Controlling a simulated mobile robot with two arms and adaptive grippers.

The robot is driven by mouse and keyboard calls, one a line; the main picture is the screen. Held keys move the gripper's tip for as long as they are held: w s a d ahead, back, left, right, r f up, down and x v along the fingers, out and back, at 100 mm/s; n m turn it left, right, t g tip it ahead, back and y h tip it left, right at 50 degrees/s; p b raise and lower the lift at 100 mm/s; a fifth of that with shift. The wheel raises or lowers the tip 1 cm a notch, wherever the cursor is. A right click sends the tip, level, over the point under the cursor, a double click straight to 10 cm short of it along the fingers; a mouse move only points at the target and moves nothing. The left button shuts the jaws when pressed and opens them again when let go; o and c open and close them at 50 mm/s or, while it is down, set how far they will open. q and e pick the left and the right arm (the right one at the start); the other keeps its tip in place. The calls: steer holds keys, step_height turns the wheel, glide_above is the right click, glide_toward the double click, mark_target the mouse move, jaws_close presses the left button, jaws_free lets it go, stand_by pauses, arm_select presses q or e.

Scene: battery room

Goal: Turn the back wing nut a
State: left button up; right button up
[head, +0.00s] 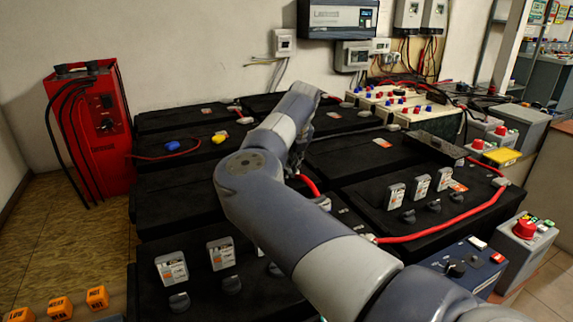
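My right arm comes in from the lower right and reaches over the black batteries (172,191). My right gripper (301,152) is at the far end of the arm, low over the middle of the batteries. It is dark, small in the picture and partly hidden behind my wrist, so its fingers cannot be made out. A red cable (308,184) shows just below it. I cannot make out a wing nut for certain; the arm and gripper cover that part of the battery tops. My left gripper is not in view.
A red charger (92,130) stands at the left. Upright labelled cards (171,268) and dark caps (179,301) stand on the front batteries. A long red cable (440,228) crosses the right one. Grey boxes with red knobs (524,229) stand at the right.

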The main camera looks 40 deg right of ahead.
jaws_close()
